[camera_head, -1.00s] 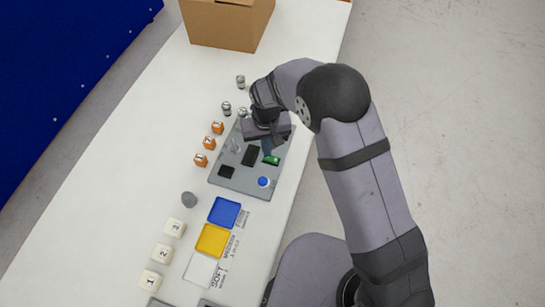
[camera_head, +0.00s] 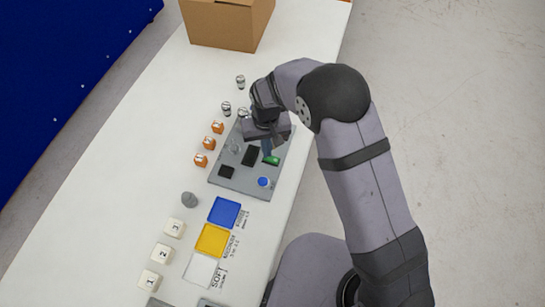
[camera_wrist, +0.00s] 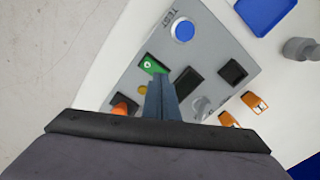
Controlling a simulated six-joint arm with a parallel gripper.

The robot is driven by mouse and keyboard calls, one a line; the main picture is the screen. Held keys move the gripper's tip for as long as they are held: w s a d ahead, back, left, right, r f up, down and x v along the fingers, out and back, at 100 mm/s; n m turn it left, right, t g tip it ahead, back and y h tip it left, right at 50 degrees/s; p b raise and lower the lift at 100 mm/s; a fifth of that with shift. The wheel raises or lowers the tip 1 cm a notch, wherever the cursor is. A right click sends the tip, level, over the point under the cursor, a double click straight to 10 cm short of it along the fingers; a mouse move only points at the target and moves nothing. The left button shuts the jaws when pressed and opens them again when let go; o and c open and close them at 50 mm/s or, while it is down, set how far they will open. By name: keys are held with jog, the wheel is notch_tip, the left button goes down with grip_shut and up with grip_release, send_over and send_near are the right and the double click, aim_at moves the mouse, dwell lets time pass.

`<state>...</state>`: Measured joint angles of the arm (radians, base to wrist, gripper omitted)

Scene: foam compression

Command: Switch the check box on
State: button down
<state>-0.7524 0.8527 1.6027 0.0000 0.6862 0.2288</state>
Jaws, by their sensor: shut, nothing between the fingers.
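The check box (camera_head: 228,185) is a flat grey panel on the white table, and it also shows in the wrist view (camera_wrist: 215,50). A green switch (camera_wrist: 152,65) with a white ring mark sits in a dark slot on it. The switch also shows in the head view (camera_head: 271,160). My gripper (camera_wrist: 160,83) is shut and empty, fingers pointing down at the panel. Its tips are right beside the green switch; I cannot tell whether they touch it. A blue round button (camera_wrist: 184,31) is next to the word TEST.
Dark rectangular inserts (camera_wrist: 232,71) and a grey knob (camera_wrist: 201,106) are on the panel. Orange numbered blocks (camera_head: 201,160) and small metal weights (camera_head: 240,82) stand left of and behind it. Coloured trays (camera_head: 224,211) lie in front. A cardboard box (camera_head: 222,28) is at the back.

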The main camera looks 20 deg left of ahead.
jog(key=shift+f+b, duration=0.55)
jog(key=shift+f, duration=0.25)
dwell(0.9)
jog(key=shift+r, duration=0.1)
jog(key=shift+r+p, duration=2.7)
jog(key=shift+r, duration=0.7)
